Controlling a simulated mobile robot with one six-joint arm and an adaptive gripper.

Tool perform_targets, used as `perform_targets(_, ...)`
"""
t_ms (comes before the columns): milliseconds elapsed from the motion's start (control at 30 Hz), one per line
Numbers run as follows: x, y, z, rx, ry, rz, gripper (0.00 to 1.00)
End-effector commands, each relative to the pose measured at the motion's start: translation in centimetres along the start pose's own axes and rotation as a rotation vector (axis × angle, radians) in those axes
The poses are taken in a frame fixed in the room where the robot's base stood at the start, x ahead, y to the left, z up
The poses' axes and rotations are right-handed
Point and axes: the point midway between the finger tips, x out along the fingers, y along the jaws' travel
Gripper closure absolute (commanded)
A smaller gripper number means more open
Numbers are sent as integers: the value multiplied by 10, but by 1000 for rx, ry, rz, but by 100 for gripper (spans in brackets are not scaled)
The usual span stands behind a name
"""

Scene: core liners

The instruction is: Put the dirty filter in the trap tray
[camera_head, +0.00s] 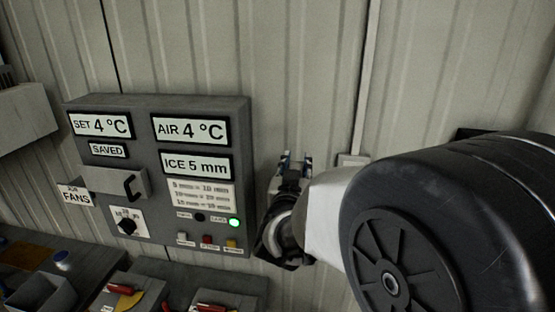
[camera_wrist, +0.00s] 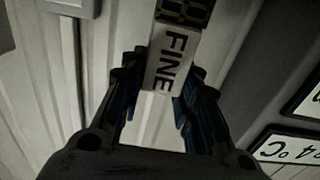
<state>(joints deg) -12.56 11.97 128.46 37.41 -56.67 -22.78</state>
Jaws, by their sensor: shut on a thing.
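My gripper (camera_wrist: 163,82) is shut on a white block labelled FINE (camera_wrist: 170,62), with a dark and yellow patterned part at its top in the wrist view. The blue-black fingers press on both its sides. Whether this block is the dirty filter, I cannot tell. In the head view my gripper (camera_head: 294,160) is in front of the wall, just right of the grey control panel (camera_head: 140,185), and the block is mostly hidden there. No tray can be surely told as the trap tray; a grey open container (camera_head: 42,292) shows at the lower left.
The panel has displays, a knob (camera_head: 127,226), a handle, buttons and a lit green lamp (camera_head: 234,223). Below it stand grey units with red handles (camera_head: 118,288). A FANS label (camera_head: 76,195) is at its left.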

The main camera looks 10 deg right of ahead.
Motion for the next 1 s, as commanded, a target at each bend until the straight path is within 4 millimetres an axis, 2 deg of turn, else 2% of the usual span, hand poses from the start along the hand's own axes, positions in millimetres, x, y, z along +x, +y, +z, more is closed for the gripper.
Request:
perform_targets(300, 0, 0, 2, 1, 3, 0, 100)
perform_targets(333, 0, 0, 2, 1, 2, 0, 70)
perform_targets(600, 0, 0, 1, 0, 2, 0, 52)
perform_targets(1000, 0, 0, -2, 0, 1, 0, 50)
